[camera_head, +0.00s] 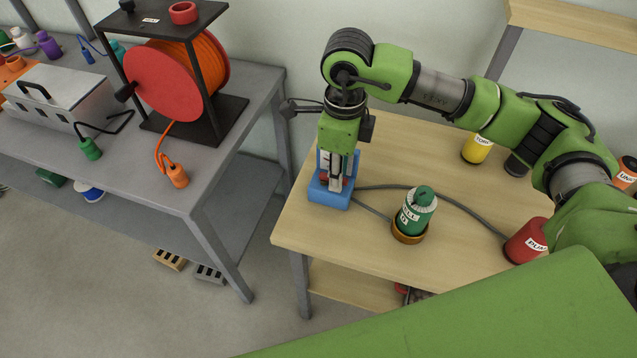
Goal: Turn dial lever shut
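No dial lever shows clearly. My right gripper (338,182) points straight down into a blue stand (330,195) at the left side of the wooden table. Something red shows beside its fingers, partly hidden by them. I cannot tell whether the fingers are closed on anything. A green canister (415,215) with a white label and a round green top stands upright in an orange-brown ring (408,235), right of the stand and apart from my gripper. My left gripper is not in view.
Dark cables run from the blue stand across the wooden table (360,245), one towards a red container (527,243). A yellow container (477,149) stands farther back. At left, a grey bench (225,165) holds an orange cable reel (170,82). A floor gap separates bench and table.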

